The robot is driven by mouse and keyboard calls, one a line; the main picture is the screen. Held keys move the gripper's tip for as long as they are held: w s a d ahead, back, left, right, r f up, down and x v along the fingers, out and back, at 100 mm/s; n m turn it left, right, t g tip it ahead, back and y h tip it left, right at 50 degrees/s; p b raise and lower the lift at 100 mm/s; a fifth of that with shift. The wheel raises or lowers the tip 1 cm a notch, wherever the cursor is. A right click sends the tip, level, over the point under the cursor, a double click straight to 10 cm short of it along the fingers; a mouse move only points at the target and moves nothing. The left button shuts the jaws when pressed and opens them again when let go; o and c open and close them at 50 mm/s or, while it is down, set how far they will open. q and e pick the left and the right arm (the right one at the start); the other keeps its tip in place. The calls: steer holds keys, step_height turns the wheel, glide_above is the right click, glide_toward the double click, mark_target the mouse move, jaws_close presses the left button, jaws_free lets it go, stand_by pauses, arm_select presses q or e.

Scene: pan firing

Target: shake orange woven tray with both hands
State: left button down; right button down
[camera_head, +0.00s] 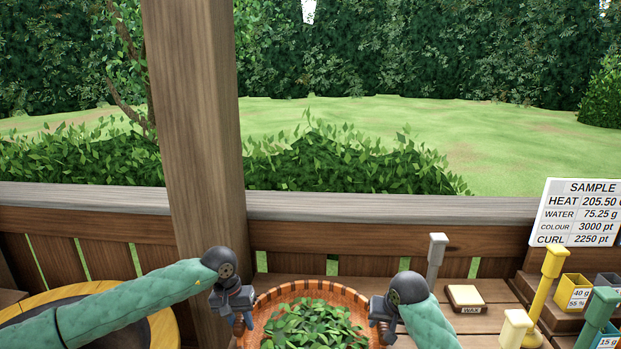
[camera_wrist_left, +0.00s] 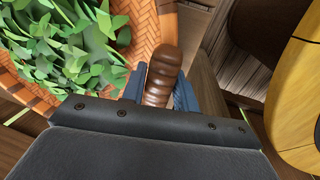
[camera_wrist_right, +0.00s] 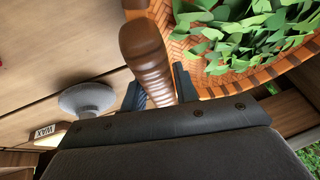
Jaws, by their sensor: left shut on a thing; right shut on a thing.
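The orange woven tray (camera_head: 263,310) is at the bottom middle of the head view, with a pile of green leaves (camera_head: 314,325) in it. My left gripper (camera_head: 240,320) is at its left side, shut on a brown ribbed handle (camera_wrist_left: 163,72). My right gripper (camera_head: 382,318) is at its right side, shut on the matching brown handle (camera_wrist_right: 148,62). The woven rim also shows in the left wrist view (camera_wrist_left: 150,25) and the right wrist view (camera_wrist_right: 205,80). The tray's near edge is cut off in the head view.
A yellow-rimmed dark pan (camera_head: 165,325) stands at the left. On the right are a wax block (camera_head: 466,297), a grey post (camera_head: 436,258), a yellow stand (camera_head: 545,290), small boxes (camera_head: 577,292) and a sample sign (camera_head: 588,212). A wooden pillar (camera_head: 200,120) and railing (camera_head: 400,208) stand behind.

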arm_select(q)
steer(key=c, duration=1.2)
jaws_free()
steer(key=shift+c, duration=0.2)
arm_select(e)
steer(key=c, duration=1.2)
jaws_free()
steer(key=shift+c, duration=0.2)
arm_select(q)
steer(key=shift+o, duration=0.5)
steer(key=o, duration=0.5)
arm_select(e)
steer(key=o, duration=0.6)
steer(key=shift+c, duration=0.2)
arm_select(q)
steer(key=o, duration=0.6)
arm_select(e)
steer(key=o, duration=0.6)
steer(key=shift+o, duration=0.2)
